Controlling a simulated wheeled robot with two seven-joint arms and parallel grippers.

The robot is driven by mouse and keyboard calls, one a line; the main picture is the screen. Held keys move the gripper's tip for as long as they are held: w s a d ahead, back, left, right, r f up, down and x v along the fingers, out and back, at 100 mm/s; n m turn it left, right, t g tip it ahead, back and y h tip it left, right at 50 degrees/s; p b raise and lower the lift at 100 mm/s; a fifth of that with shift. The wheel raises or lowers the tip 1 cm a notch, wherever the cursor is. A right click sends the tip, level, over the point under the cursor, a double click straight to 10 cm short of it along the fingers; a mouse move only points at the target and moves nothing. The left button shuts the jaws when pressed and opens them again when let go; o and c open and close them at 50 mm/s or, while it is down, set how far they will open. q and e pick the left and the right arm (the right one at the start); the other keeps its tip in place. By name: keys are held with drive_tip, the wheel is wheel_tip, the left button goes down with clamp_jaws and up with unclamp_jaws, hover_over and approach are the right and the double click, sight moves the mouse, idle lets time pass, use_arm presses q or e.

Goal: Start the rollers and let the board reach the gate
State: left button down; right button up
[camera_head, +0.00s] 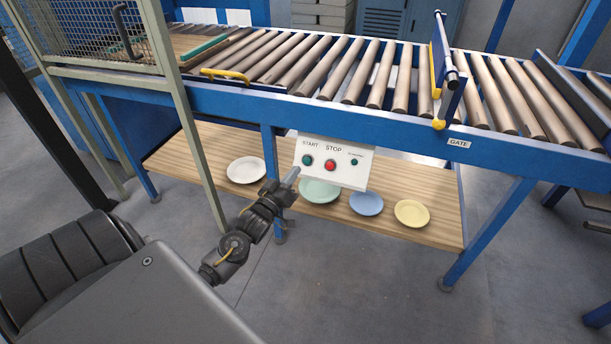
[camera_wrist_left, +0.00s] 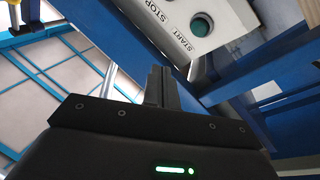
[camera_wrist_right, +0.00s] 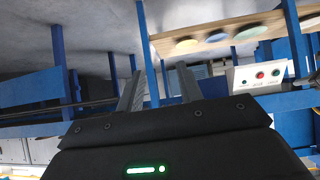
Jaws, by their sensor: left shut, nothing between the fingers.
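The control box (camera_head: 318,178) has a green START button (camera_head: 308,160), a red STOP button (camera_head: 330,165) and a small green round part. My left gripper (camera_head: 293,177) is shut and empty, just below and left of START, apart from it. The left wrist view shows its fingers (camera_wrist_left: 162,86) together and the START button (camera_wrist_left: 202,25) beyond them. A wooden board with a teal edge (camera_head: 205,48) lies at the left end of the rollers (camera_head: 330,65), partly behind mesh. The blue gate (camera_head: 447,65) stands across the rollers. My right gripper (camera_wrist_right: 159,88) is open and empty.
A wooden shelf (camera_head: 190,152) under the conveyor holds several plates. A mesh guard (camera_head: 95,30) with pale posts stands at the left. A yellow handle (camera_head: 225,75) is on the blue rail. The rollers between board and gate are clear.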

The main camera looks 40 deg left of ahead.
sight(307, 160)
use_arm(q)
drive_tip(key=shift+r, duration=0.7)
use_arm(e)
drive_tip(key=shift+s+a+r, duration=0.1)
drive_tip(key=shift+a+r, duration=0.1)
drive_tip(key=shift+r, duration=0.3)
